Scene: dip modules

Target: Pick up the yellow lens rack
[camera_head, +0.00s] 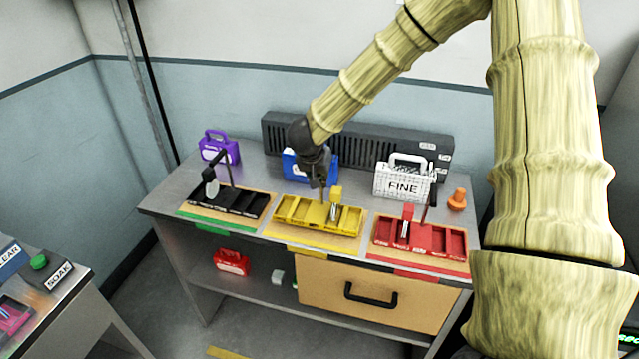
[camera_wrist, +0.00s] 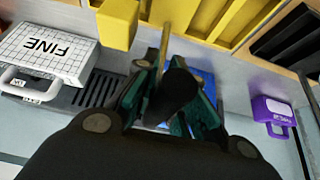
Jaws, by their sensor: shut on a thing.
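The yellow lens rack (camera_head: 290,215) is a long tray with several compartments, on a tan mat in the middle of the bench. It also shows at the top of the wrist view (camera_wrist: 223,20). A yellow block (camera_head: 336,194) stands at its right part. A thin brass-coloured post (camera_wrist: 165,45) with a dark knob (camera_wrist: 177,92) rises at the rack. My gripper (camera_head: 320,176) is above the rack's back edge, its fingers shut around the dark knob. The post's foot is hard to see. I cannot tell whether the rack is clear of the mat.
A black rack (camera_head: 240,201) stands left and a red rack (camera_head: 446,241) right, each with an upright post. Behind are purple (camera_head: 222,150), blue (camera_head: 293,168) and white "FINE" (camera_head: 404,187) cases and a dark vented unit (camera_head: 372,143). An orange knob (camera_head: 457,200) stands far right.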

